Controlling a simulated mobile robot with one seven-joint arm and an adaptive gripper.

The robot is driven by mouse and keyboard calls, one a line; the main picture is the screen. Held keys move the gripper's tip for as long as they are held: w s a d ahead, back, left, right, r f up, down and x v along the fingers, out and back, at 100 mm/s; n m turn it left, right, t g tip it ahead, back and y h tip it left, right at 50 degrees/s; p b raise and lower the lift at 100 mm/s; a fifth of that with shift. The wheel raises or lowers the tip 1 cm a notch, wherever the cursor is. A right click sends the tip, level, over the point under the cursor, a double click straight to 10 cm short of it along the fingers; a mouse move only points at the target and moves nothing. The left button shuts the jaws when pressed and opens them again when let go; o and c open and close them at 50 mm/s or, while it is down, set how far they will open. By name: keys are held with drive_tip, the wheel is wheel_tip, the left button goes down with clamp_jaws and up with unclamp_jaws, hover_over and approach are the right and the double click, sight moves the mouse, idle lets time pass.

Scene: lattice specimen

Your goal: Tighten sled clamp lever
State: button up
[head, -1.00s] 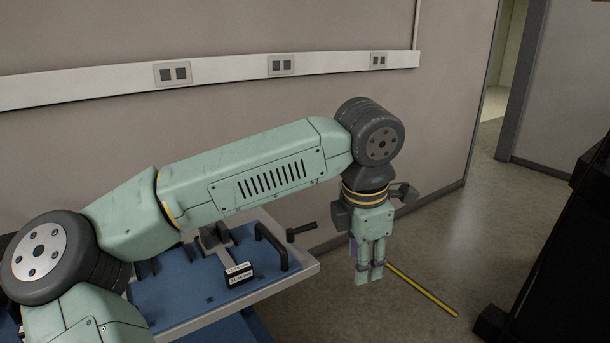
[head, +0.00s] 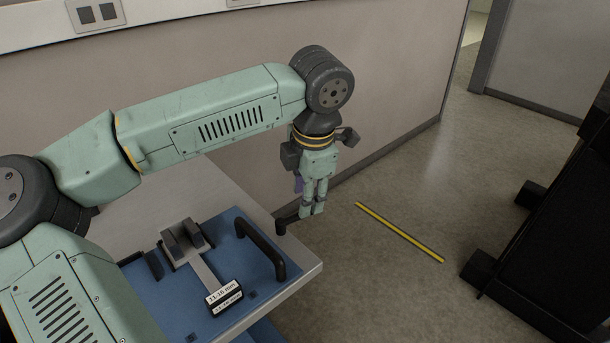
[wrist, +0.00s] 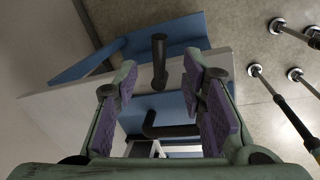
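The blue sled (head: 190,302) lies on a pale table and carries a grey clamp block (head: 186,241) and a black U-shaped handle (head: 262,249). The black clamp lever (head: 282,228) sticks out at the sled's far right corner, its outer end partly hidden by my gripper (head: 312,212). My gripper points down beside it. In the wrist view, my gripper (wrist: 163,78) has its purple-padded fingers apart. The lever (wrist: 159,64) shows in the gap between them, with space on both sides. The U-shaped handle (wrist: 168,130) shows lower down.
A black-and-white label block (head: 224,297) sits on the sled's front part. The pale table edge (head: 306,278) runs close below my gripper. A yellow strip (head: 400,232) lies on the open floor to the right. A dark frame (head: 545,240) stands at far right.

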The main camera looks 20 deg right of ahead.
sight(297, 219)
drive_tip(key=f, duration=0.3)
drive_tip(key=w+f+p, duration=0.1)
drive_tip(key=f, duration=0.3)
drive_tip(key=shift+w, duration=0.2)
drive_tip(key=shift+c, duration=0.2)
drive_tip(key=shift+r, duration=0.1)
clamp_jaws()
